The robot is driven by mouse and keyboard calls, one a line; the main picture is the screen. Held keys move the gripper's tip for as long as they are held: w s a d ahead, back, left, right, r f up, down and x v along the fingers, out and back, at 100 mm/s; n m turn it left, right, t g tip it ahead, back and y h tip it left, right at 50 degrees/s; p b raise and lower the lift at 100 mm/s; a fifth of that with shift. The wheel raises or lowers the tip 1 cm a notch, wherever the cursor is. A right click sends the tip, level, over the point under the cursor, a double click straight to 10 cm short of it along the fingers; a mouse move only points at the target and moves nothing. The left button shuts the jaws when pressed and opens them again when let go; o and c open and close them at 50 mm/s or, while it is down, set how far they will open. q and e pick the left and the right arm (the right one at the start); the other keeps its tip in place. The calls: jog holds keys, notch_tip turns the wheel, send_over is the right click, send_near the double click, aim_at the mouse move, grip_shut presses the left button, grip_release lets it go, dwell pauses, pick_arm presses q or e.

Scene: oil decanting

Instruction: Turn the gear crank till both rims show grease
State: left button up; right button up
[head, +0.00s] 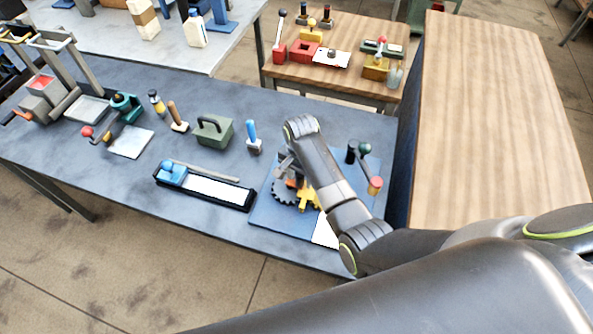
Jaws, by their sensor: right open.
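A blue base plate (266,238) lies at the right end of the grey bench. A dark toothed gear (283,193) and an orange-yellow gear (308,197) stand on it. A lever with a red-orange knob (375,184) and a dark green ball (365,149) sit at the plate's right side, beyond my arm. My right gripper (285,168) is open, just above and behind the dark gear; I cannot tell whether it touches anything. My forearm hides the middle of the plate and part of the gears. No grease can be made out on the rims. My left gripper is not in view.
A tall wooden cabinet (490,110) rises on the right. The bench's front left is clear.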

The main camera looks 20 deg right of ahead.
jog(key=shift+s, duration=0.15)
jog(key=shift+c, duration=1)
grip_shut()
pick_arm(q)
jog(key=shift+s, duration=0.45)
